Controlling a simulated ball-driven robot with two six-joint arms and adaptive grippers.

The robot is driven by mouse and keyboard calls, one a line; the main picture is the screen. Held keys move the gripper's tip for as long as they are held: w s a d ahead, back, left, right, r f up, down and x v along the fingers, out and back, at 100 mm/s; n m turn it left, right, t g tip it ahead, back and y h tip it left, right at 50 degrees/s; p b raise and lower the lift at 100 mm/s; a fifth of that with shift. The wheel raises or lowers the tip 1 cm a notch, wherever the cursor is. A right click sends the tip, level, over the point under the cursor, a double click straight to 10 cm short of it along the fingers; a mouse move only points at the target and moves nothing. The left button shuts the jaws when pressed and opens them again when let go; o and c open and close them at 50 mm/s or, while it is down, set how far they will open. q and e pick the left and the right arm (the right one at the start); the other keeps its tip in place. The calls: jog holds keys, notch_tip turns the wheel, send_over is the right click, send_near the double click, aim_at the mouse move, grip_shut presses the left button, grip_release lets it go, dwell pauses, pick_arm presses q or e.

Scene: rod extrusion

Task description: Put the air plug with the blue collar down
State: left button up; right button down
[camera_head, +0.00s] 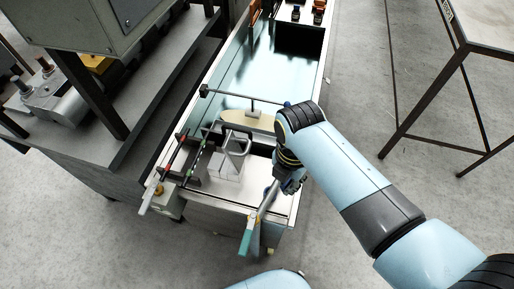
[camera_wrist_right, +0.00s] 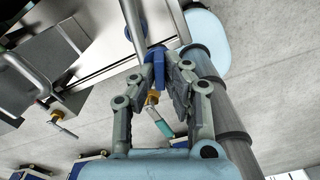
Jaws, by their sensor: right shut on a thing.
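My right gripper (camera_wrist_right: 161,73) is shut on a blue part, which I take for the collar of the air plug (camera_wrist_right: 158,62). The fingers hide part of the plug. In the head view, my right gripper (camera_head: 291,182) is at the front right edge of the long metal trough (camera_head: 289,205), and the plug is too small and covered there to make out. My left gripper is in neither view.
A grey bar with a teal end (camera_head: 246,240) slants past the trough's front corner, close to my gripper. A dark bench (camera_head: 110,165) is on the left, and a table frame (camera_head: 425,85) on the right.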

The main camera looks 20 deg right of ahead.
jog(key=w+d+f+b, duration=0.1)
jog(key=w+f+b, duration=0.1)
jog(key=w+b, duration=0.1)
jog(key=w+d+f+b, duration=0.1)
jog(key=w+f+b, duration=0.1)
jog(key=w+b, duration=0.1)
jog(key=w+d+f+b, duration=0.1)
jog(key=w+f+b, duration=0.2)
jog(key=w+b, duration=0.1)
jog(key=shift+w+d, duration=0.2)
jog(key=shift+w, duration=0.3)
notch_tip(320, 180, down, 4)
jog(key=b, duration=0.5)
jog(key=shift+s, duration=0.1)
jog(key=shift+r, duration=0.15)
jog(key=c, duration=1.4)
grip_release()
